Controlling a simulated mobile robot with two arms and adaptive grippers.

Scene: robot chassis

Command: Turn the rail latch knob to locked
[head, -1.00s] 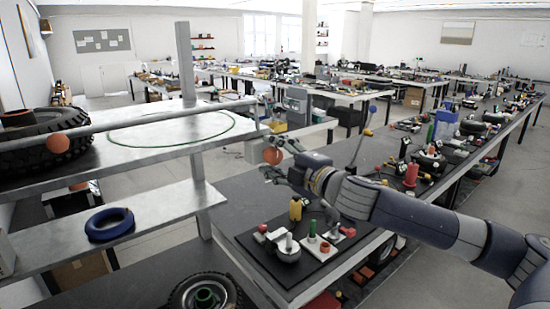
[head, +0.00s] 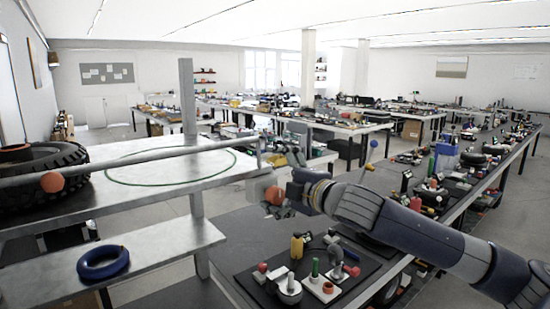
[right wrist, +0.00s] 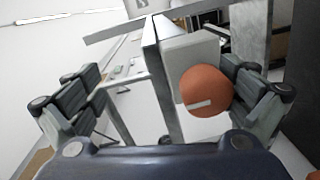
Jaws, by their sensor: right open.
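A round orange knob (head: 275,195) sits on a pale block (head: 257,187) at the right end of the metal rail (head: 150,165). In the right wrist view the orange knob (right wrist: 207,92) shows a short white mark, nearly level, on its face. A second orange knob (head: 52,182) is at the rail's left end. My right gripper (head: 283,180) is open at the right-hand knob. In the right wrist view its fingers (right wrist: 165,88) spread to both sides, and the knob lies close to the right finger, with a wide gap to the left one. My left gripper is not in view.
A metal shelf (head: 120,255) with a blue ring (head: 103,262) stands below the rail. A large tire (head: 40,175) lies at the left. A dark mat (head: 345,297) with small parts is below my right arm. Other benches fill the back.

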